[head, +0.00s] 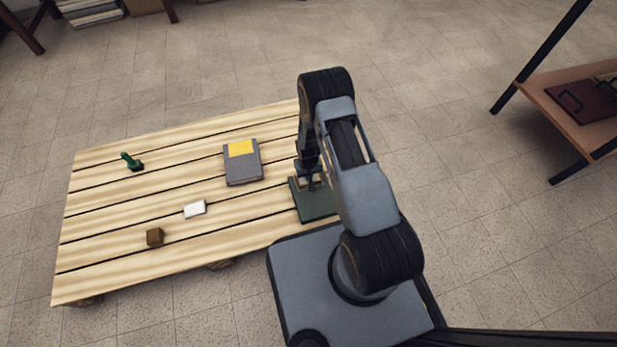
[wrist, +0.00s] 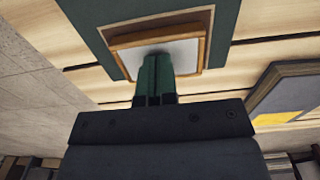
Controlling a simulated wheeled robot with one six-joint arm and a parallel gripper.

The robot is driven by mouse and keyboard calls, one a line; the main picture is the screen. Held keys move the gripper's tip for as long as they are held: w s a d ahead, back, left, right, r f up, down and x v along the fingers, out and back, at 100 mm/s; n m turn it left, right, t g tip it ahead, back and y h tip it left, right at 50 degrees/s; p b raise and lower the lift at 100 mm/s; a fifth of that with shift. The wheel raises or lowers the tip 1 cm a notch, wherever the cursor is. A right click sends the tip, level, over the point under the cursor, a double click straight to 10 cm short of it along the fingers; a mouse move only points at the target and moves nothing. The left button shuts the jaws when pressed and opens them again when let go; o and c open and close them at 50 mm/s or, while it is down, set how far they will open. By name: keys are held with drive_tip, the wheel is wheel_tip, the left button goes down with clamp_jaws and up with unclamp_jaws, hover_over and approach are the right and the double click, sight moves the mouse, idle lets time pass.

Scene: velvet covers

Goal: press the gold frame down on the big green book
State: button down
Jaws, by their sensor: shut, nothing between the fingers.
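The big green book (head: 318,207) lies flat near the right end of the slatted table, and its cover also fills the top of the wrist view (wrist: 98,30). The gold frame (wrist: 203,53), with a pale panel inside it, lies on the green cover. In the head view the frame is mostly hidden behind my gripper (head: 311,184). My gripper is shut and empty, pointing down. In the wrist view its fingertips (wrist: 157,57) overlap the pale panel, near one side of the frame. I cannot tell whether they touch it.
A grey book with a yellow label (head: 242,174) lies left of the green book. A white block (head: 195,209), a brown cube (head: 154,237) and a green-handled stamp (head: 131,162) stand farther left on the table (head: 100,265). A shelf (head: 545,98) stands at the right.

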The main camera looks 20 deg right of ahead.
drive_tip(key=shift+s+f, duration=0.1)
wheel_tip(320, 180, up, 8)
drive_tip(key=p, duration=0.5)
drive_tip(key=shift+p, duration=0.4)
idle(0.4)
